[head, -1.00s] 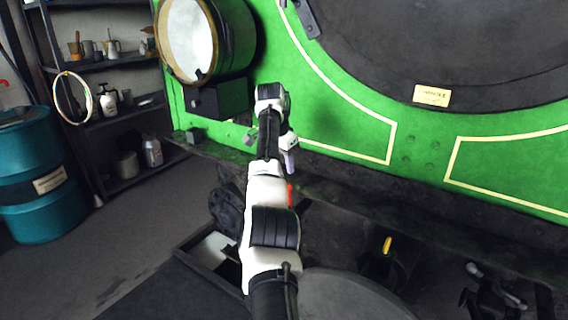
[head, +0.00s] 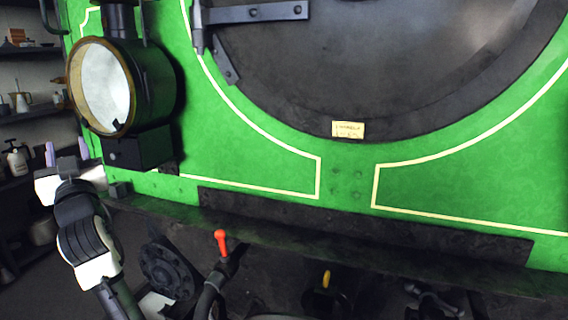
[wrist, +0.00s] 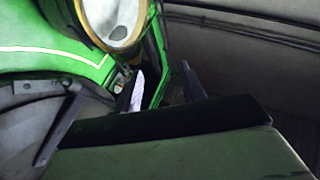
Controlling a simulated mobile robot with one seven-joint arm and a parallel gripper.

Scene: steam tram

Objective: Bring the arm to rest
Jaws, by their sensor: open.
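My arm (head: 88,235) rises from the lower left of the head view, in front of the green tram front. My gripper (head: 66,151) is at its upper end, below and left of the round headlamp (head: 103,85). Two pale lavender fingertips stand apart and point up, with nothing visible between them. In the wrist view the lamp (wrist: 115,15) shows at the top. A pale lavender piece (wrist: 136,92) shows below it. A broad dark shape hides the lower part of that view.
The green tram front (head: 255,150) and its dark buffer beam (head: 350,230) fill the middle and right. A red-tipped hose fitting (head: 221,243) and a yellow-tipped one (head: 326,280) stick up below the beam. Shelves with cans and bottles (head: 17,158) stand at the far left.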

